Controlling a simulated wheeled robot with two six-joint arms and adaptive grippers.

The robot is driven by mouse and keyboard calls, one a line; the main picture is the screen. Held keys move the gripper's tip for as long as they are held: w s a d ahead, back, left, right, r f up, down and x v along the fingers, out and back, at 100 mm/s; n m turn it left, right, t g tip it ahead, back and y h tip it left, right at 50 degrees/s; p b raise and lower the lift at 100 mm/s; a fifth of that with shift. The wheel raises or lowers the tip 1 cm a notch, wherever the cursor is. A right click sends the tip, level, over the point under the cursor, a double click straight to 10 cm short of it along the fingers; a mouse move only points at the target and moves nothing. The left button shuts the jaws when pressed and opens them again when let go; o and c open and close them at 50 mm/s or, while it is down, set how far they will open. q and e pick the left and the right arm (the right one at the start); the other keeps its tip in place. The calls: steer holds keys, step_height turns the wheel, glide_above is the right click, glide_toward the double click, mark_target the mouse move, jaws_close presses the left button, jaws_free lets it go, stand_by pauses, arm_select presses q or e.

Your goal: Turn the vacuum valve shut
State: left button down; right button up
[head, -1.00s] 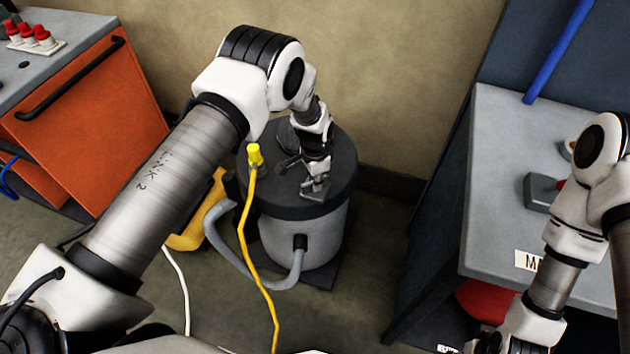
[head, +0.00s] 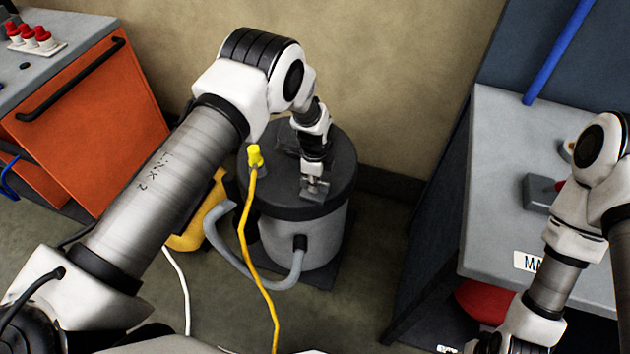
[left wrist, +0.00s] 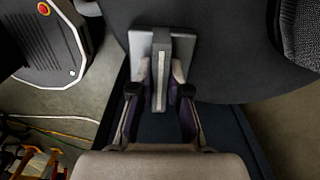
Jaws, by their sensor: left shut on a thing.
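The vacuum drum (head: 325,235) is a grey cylinder with a dark round lid (head: 341,165), standing on the floor in the middle of the head view. The valve handle (head: 315,191) is a small grey metal piece near the lid's front edge. In the left wrist view the handle (left wrist: 160,80) is an upright grey bar with a pale stripe. My left gripper (left wrist: 162,75) is shut on it, one finger on each side. In the head view, my left gripper (head: 315,178) points down at the handle and partly hides it. My right arm shows at the right, but its gripper is out of frame.
A yellow plug and hose (head: 245,225) run in front of the drum. A grey hose (head: 228,257) curves at its side. An orange cabinet (head: 95,115) stands left, a grey bench (head: 500,180) right. The wall (head: 385,80) is close behind.

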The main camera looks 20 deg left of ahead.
arm_select(q)
steer(key=shift+m, duration=0.3)
steer(key=c, duration=1.1)
jaws_free()
steer(key=shift+c, duration=0.2)
steer(key=shift+r, duration=0.1)
step_height(320, 180, up, 12)
